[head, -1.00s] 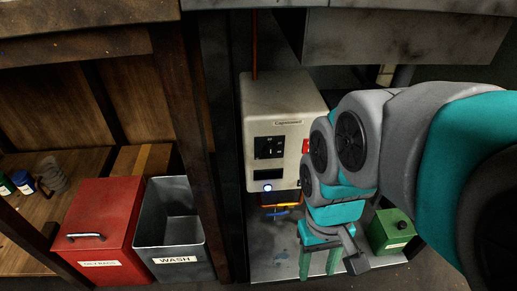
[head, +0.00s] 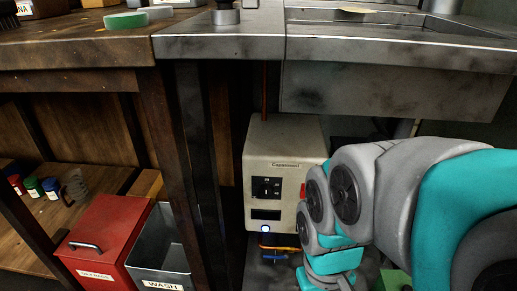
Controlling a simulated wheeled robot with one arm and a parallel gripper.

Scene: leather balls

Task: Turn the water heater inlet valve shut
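The water heater (head: 285,150) is a cream box under the metal counter, with a dark dial panel and a lit blue-white light at its lower left. Beneath it runs an orange-yellow pipe or handle (head: 283,248), with a small blue handle (head: 277,257) just below, likely the inlet valve. The blue handle is small, and I cannot tell its exact angle. My arm comes in from the right and passes in front of the heater's lower right side. My gripper is below the bottom edge of the picture, so its fingers are hidden.
A red lidded bin (head: 100,240) and a grey bin marked WASH (head: 160,256) stand left of the dark post (head: 205,180). The metal counter (head: 400,85) hangs over the heater. Part of a green can (head: 396,280) shows at the lower right.

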